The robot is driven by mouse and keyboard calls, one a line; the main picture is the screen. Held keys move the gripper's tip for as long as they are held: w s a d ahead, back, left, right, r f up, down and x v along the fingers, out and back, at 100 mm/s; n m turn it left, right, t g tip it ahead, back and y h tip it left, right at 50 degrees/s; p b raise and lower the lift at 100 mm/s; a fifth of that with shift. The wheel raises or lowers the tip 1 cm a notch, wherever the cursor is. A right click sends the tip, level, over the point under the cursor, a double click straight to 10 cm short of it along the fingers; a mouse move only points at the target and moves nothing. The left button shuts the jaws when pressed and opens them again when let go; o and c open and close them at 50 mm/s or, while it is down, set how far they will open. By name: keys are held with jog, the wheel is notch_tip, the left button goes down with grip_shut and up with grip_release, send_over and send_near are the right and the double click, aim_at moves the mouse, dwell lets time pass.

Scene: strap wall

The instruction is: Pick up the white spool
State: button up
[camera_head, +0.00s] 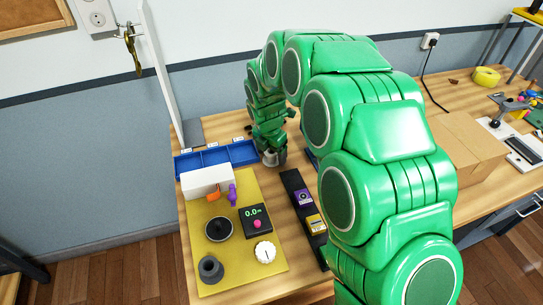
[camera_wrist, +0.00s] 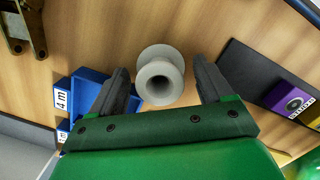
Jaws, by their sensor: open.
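The white spool (camera_wrist: 160,58) looks light grey-white in the wrist view, with a round flange and a hollow centre facing the camera. It stands on the wooden bench, between the two dark fingers of my gripper (camera_wrist: 160,88) in the picture. The fingers are open, with a visible gap on each side of the spool. In the camera_head view my gripper (camera_head: 271,155) is low over the bench at the right end of the blue tray, and my arm hides much of that area. How far the fingertips reach down around the spool is unclear.
The blue compartment tray (camera_wrist: 92,88) is close on the left in the wrist view. A black strip (camera_wrist: 250,72) with a purple block (camera_wrist: 290,98) lies to the right. A yellow mat (camera_head: 238,268) holds several items. A cardboard box (camera_head: 465,145) stands right of my arm.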

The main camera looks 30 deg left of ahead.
jog(key=shift+c, duration=0.5)
jog(key=c, duration=1)
jog(key=shift+r, duration=0.1)
jog(key=shift+r, duration=0.4)
notch_tip(320, 180, up, 2)
jog(key=shift+r, duration=0.15)
jog(key=shift+s+d+r, duration=1.5)
jog(key=shift+s+r, duration=0.15)
jog(key=shift+s, duration=0.15)
jog(key=shift+s+d+r, duration=1.45)
jog(key=shift+s+r, duration=0.15)
jog(key=shift+s, duration=0.2)
jog(key=shift+s+d+r, duration=1.5)
jog(key=shift+s+r, duration=0.15)
jog(key=shift+s, duration=0.15)
